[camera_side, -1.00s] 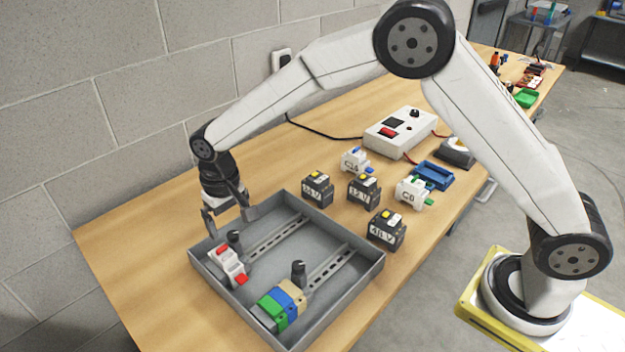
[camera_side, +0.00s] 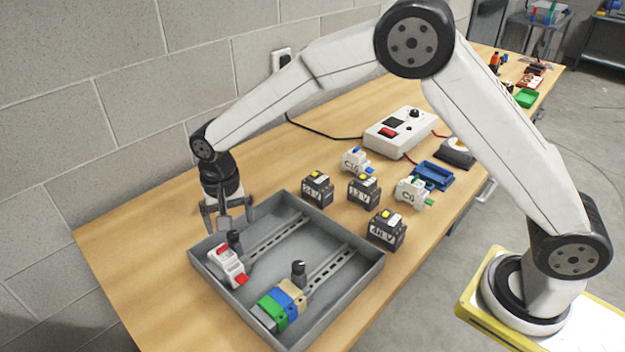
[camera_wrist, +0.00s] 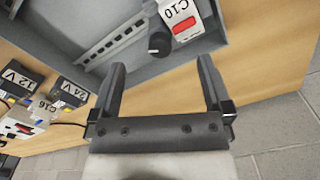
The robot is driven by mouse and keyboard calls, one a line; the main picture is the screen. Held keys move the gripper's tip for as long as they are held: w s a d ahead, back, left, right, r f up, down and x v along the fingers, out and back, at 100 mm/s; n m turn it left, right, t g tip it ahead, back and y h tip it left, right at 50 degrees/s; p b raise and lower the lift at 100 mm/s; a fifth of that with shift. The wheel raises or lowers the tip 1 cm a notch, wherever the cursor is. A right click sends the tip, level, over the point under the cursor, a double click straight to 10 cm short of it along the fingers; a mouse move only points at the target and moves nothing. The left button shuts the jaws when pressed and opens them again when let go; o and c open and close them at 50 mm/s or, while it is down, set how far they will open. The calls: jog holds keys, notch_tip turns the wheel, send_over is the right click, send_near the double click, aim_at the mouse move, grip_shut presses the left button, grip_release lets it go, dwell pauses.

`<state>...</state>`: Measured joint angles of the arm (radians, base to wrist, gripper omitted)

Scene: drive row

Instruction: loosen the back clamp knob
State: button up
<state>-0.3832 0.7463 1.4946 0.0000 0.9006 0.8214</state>
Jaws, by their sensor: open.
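The back clamp knob (camera_side: 234,238) is a small black knob at the left end of the back rail (camera_side: 278,236) in the grey tray (camera_side: 345,305). It also shows in the wrist view (camera_wrist: 158,44), beside the white C10 breaker (camera_wrist: 184,19), which has a red switch. My gripper (camera_side: 228,222) is open and empty, pointing down just above the knob near the tray's back left corner. In the wrist view the knob lies between the lines of the two fingers, beyond their tips. A second black knob (camera_side: 298,267) stands on the front rail.
Green, blue and beige blocks (camera_side: 285,302) sit on the front rail. Black voltage modules (camera_side: 386,230) and white breakers (camera_side: 412,193) stand right of the tray. A grey block wall (camera_side: 120,130) rises close behind my gripper.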

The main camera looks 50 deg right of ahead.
aim_at(233, 237)
jog(key=shift+f, duration=0.15)
jog(key=shift+f, duration=1.25)
jog(key=shift+f, duration=0.1)
jog(key=shift+c, duration=0.2)
jog(key=c, duration=1.3)
jog(key=shift+o, duration=0.2)
